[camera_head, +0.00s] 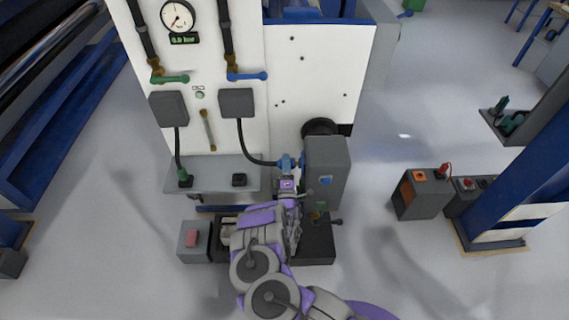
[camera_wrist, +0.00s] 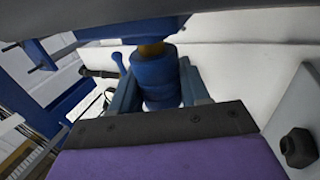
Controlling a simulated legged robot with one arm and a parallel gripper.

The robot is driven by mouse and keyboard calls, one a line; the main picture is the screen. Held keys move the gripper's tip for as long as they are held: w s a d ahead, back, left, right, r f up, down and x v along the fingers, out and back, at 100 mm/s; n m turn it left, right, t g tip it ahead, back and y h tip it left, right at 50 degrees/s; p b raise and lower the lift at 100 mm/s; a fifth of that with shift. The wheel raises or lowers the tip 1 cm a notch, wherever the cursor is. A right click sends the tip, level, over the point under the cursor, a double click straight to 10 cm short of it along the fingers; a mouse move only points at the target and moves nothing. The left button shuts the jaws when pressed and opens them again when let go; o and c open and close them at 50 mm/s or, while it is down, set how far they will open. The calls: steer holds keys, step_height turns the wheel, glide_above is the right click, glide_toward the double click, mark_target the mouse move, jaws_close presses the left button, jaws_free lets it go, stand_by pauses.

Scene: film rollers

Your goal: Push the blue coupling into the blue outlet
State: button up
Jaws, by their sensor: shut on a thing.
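The blue coupling (camera_head: 286,162) is at the end of a black hose (camera_head: 250,156), beside the left face of a grey box (camera_head: 326,165). My gripper (camera_head: 287,176) reaches it from the near side and is shut on it. In the wrist view the blue coupling (camera_wrist: 157,78) is a ribbed blue cylinder between the two fingers of my gripper (camera_wrist: 160,92). A brass piece (camera_wrist: 150,50) shows just beyond the cylinder. The blue outlet cannot be told apart from the coupling here, so I cannot tell how deeply they meet.
A white panel carries a gauge (camera_head: 178,17), a green lever (camera_head: 171,79) and a blue lever (camera_head: 247,76). A grey shelf (camera_head: 215,172) with a green coupling (camera_head: 185,178) is at left. A red-button box (camera_head: 191,240) stands low. Floor at right is clear before grey boxes (camera_head: 420,194).

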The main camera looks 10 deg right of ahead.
steer(key=shift+d+p, duration=0.3)
steer(key=shift+d, duration=0.35)
steer(key=o, duration=1.2)
steer(key=shift+o, duration=0.2)
steer(key=shift+d, duration=0.1)
